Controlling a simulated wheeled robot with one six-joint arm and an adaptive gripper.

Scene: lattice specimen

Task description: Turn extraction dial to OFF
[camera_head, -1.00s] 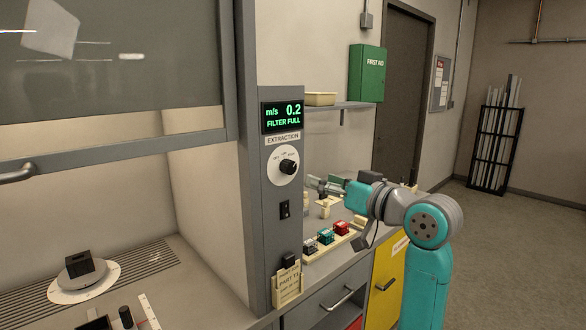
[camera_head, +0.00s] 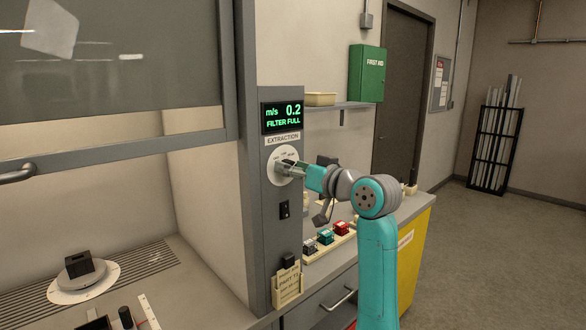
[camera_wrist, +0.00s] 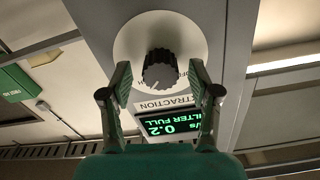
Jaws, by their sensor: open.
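The extraction dial is a black ribbed knob on a white round plate (camera_head: 275,168), set in the grey panel under the EXTRACTION label (camera_head: 282,140). In the head view my gripper (camera_head: 291,167) is in front of the dial and hides most of the knob. In the wrist view the knob (camera_wrist: 160,70) shows upside down, between and just beyond the two open fingers. My gripper in the wrist view (camera_wrist: 160,95) is open, one finger on each side, and I cannot tell whether either touches the knob.
The green display (camera_head: 282,116) above reads m/s 0.2, FILTER FULL. A black switch (camera_head: 284,209) sits below the dial. A rack of coloured blocks (camera_head: 326,239) stands on the bench to the right. The fume hood opening is left of the panel.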

